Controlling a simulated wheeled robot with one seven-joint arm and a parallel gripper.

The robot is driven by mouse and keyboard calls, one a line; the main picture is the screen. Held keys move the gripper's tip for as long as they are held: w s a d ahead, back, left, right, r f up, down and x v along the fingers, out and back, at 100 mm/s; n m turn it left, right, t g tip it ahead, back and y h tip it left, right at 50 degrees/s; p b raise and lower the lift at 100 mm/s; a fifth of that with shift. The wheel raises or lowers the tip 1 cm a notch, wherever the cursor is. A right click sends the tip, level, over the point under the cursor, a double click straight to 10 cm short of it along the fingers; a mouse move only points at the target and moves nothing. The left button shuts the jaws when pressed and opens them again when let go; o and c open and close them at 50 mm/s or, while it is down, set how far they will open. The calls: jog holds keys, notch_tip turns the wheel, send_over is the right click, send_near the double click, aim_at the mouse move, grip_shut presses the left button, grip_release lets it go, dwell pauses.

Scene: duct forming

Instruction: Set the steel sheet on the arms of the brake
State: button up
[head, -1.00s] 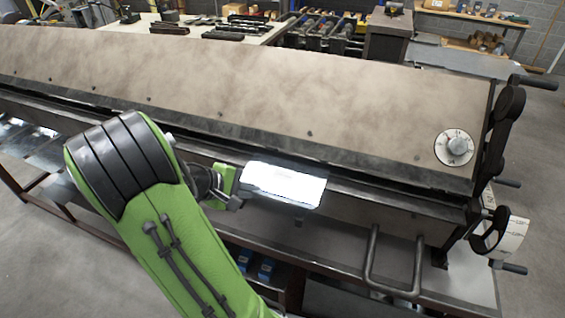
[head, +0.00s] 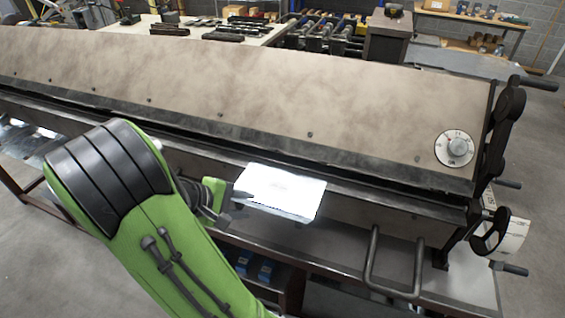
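The steel sheet (head: 283,192) is a small, bright, flat plate in the head view. It lies in front of the brake's long dark front edge, near the middle of the picture. My gripper (head: 240,196) is at the sheet's left edge, with a dark fingertip overlapping that edge. I cannot tell whether the fingers are closed on it or just apart from it. The brake (head: 260,95) is a long machine with a worn beige top. Its arms under the sheet are mostly hidden; a small dark part shows just below the sheet's front edge.
A dial (head: 455,148) and black levers (head: 507,110) are at the brake's right end. A bent metal handle (head: 372,265) stands out in front, right of the sheet. A lower shelf (head: 450,285) runs below. Blue boxes (head: 264,270) sit under it. Benches with tools stand behind.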

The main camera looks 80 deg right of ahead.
jog(key=p+v, duration=0.4)
jog(key=v, duration=1.1)
jog(key=shift+w+a+r, duration=0.15)
jog(key=shift+w+r, duration=0.05)
jog(key=shift+r, duration=0.1)
jog(key=s+a+n+t+y+b, duration=0.1)
jog(key=a+t+y, duration=0.3)
jog(key=a, duration=0.5)
jog(key=s+a+f+n+t+y+b, duration=0.1)
jog(key=s+a+n+t+y+b, duration=0.1)
jog(key=a+t, duration=0.5)
jog(key=s+a+y+b, duration=0.1)
jog(key=s+a, duration=0.1)
jog(key=shift+a+t+y, duration=0.4)
jog(key=shift+s, duration=0.1)
